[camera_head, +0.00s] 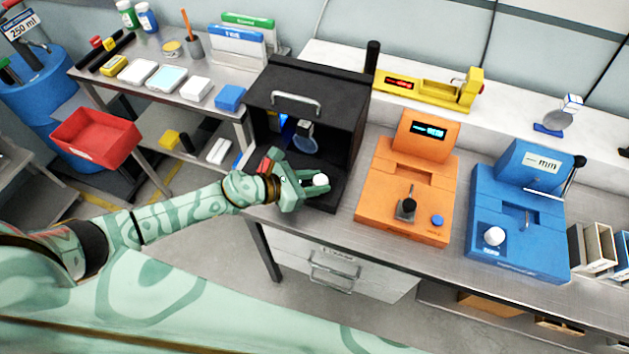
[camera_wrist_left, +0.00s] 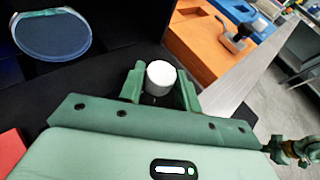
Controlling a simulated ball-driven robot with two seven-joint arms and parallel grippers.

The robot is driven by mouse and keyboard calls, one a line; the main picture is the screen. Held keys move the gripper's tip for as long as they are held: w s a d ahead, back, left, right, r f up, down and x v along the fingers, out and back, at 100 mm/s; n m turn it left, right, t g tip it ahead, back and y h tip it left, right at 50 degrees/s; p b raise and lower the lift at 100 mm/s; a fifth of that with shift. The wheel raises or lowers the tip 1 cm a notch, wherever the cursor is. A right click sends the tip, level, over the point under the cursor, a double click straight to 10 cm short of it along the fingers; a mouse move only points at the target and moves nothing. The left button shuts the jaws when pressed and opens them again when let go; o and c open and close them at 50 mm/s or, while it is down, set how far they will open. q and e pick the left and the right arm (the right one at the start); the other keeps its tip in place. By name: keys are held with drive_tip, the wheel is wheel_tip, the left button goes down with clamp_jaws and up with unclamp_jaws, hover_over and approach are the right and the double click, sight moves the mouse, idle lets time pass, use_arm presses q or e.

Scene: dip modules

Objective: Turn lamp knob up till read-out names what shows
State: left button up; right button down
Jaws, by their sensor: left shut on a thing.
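A black box-like cabinet (camera_head: 335,90) with an open front stands on the bench. Inside it a round bluish glass disc (camera_head: 305,145) is held up; it also shows in the left wrist view (camera_wrist_left: 52,36). A blue glow lies behind the disc. A white round knob (camera_head: 320,180) sits at the cabinet's front right. My left gripper (camera_head: 312,184) is shut on this knob, one finger on each side, as the left wrist view (camera_wrist_left: 160,90) shows. No legible read-out shows on the cabinet. A green jointed part (camera_wrist_left: 294,150) at the wrist view's right edge may be my right gripper; its fingers are unclear.
A red block (camera_head: 266,163) lies just left of the gripper. To the right stand an orange device (camera_head: 385,205) with a lit cyan display and a blue device (camera_head: 515,250) marked "mm". A yellow device (camera_head: 425,92) with red digits is behind.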

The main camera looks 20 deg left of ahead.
use_arm(q)
drive_tip(key=o, duration=1)
drive_tip(key=shift+c, duration=0.2)
drive_tip(key=b+v, duration=0.2)
drive_tip(key=v, duration=1.4)
drive_tip(key=shift+s+r, duration=0.1)
drive_tip(key=shift+r, duration=0.05)
